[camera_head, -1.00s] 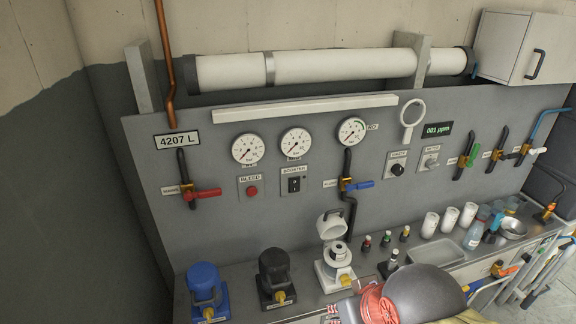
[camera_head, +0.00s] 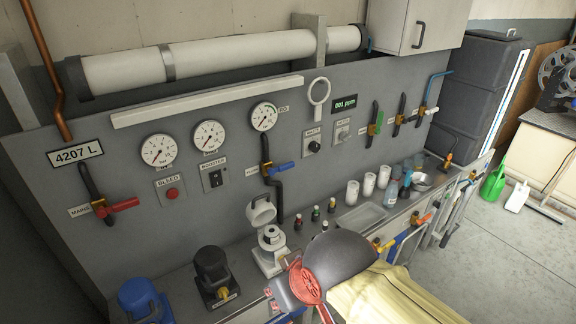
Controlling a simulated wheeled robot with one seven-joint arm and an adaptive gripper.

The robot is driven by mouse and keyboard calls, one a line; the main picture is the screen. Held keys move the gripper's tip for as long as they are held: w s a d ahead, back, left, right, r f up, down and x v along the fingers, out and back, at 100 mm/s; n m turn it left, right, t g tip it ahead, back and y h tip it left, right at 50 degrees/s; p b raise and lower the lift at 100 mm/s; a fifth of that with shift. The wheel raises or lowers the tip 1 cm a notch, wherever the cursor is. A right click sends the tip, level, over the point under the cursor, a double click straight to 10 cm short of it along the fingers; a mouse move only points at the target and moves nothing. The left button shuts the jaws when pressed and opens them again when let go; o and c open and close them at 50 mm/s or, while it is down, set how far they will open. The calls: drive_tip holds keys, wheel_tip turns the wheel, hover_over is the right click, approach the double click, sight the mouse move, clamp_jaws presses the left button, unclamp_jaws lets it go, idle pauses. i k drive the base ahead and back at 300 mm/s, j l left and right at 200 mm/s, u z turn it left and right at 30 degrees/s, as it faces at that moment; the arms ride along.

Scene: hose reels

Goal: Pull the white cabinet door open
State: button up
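The white cabinet (camera_head: 390,22) hangs at the top of the head view, right of the middle, beside the end of a long white pipe. Its top is cut off by the picture edge. Its door (camera_head: 446,24) looks shut, flush with the cabinet body. A dark upright bar handle (camera_head: 419,36) sits near the left edge of the door. No gripper fingers can be made out in the head view, and nothing touches the handle.
Below the cabinet, a grey panel carries gauges (camera_head: 209,135), valves and a lit display (camera_head: 345,104). A bench holds white cups (camera_head: 369,184), a tray (camera_head: 362,216) and small bottles. Dark stacked boxes (camera_head: 478,75) stand to the right. Grey floor (camera_head: 490,255) is open at lower right.

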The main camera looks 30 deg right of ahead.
sight(431, 26)
drive_tip(key=z, duration=1.85)
drive_tip(key=i+z, duration=0.2)
drive_tip(key=i, duration=0.75)
